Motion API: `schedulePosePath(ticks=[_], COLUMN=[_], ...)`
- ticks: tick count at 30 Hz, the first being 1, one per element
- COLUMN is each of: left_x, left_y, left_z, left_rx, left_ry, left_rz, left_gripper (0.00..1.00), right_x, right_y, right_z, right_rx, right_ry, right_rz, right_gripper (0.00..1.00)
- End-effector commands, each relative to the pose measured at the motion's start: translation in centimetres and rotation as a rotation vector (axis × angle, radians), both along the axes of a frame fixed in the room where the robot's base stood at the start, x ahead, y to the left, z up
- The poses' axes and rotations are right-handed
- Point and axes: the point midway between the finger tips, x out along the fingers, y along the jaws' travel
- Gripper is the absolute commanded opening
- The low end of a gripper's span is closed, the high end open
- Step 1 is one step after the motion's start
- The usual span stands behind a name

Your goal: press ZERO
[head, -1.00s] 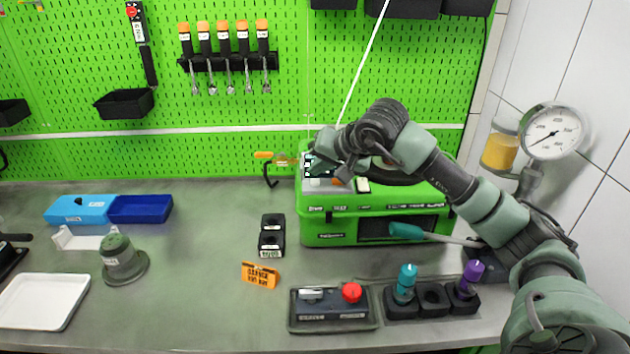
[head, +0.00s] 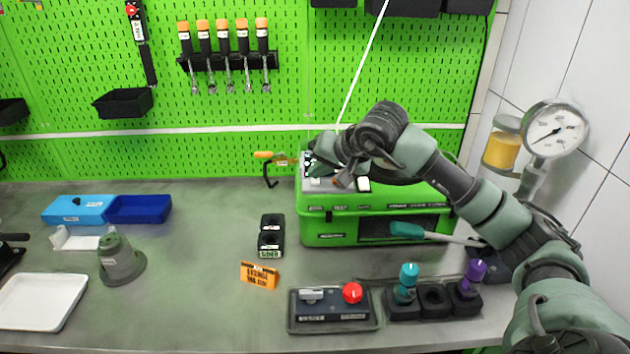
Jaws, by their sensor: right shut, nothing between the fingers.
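The green pump test box (head: 330,225) stands on the bench against the pegboard. Its top panel (head: 310,184) carries small buttons and labels at the left. The labels are too small to read, so I cannot tell which button is ZERO. My right gripper (head: 318,161) is shut and empty. It reaches in from the right and hangs over the left part of this panel, hiding some of it. I cannot tell whether its tips touch a button. My left gripper is not in view.
A pressure gauge (head: 556,130) stands at the right wall. In front are a control box with a red knob (head: 352,292), a teal knob (head: 408,275) and a purple knob (head: 473,273). An orange sign (head: 259,275) stands left of them.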

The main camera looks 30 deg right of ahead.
Motion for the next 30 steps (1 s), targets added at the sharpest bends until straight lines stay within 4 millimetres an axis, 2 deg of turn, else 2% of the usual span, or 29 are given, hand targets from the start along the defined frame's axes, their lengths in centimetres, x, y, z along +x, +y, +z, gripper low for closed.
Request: schedulePosePath(ticks=[22, 30], left_x=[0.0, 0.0], left_y=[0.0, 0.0], left_z=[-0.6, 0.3], left_rx=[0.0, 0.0], left_ry=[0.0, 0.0], left_rz=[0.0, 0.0], left_gripper=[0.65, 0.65], right_x=[0.0, 0.0], right_y=[0.0, 0.0], right_z=[-0.6, 0.6], right_rx=[0.0, 0.0], right_ry=[0.002, 0.001], right_rz=[0.001, 0.001], right_gripper=[0.0, 0.0])
